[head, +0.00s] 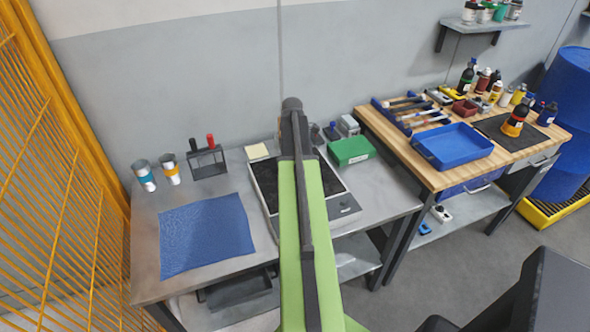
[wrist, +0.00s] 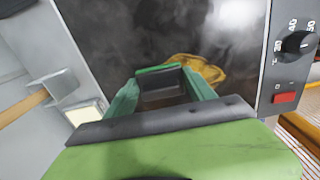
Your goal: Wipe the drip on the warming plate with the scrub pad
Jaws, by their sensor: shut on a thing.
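The warming plate (head: 266,180) lies on the grey metal bench, partly hidden by my green arm. In the wrist view its dark top (wrist: 125,40) fills the upper middle. The drip (wrist: 205,68) is a yellow-brown smear on that top, just beyond and right of my gripper's tips. My gripper (wrist: 162,78) is shut on the scrub pad (wrist: 160,90), a small dark block with a green edge. The pad is over the plate and overlaps the drip's near left part in view. I cannot tell whether it touches the surface. My arm hides gripper and pad in the head view.
The plate's control panel has a dial (wrist: 297,43) and a red switch (wrist: 285,98). A blue cloth (head: 205,235), two cups (head: 145,176) and a tool rack (head: 207,162) are left on the bench. A green box (head: 351,151) is right. A wooden bench (head: 440,175) stands further right.

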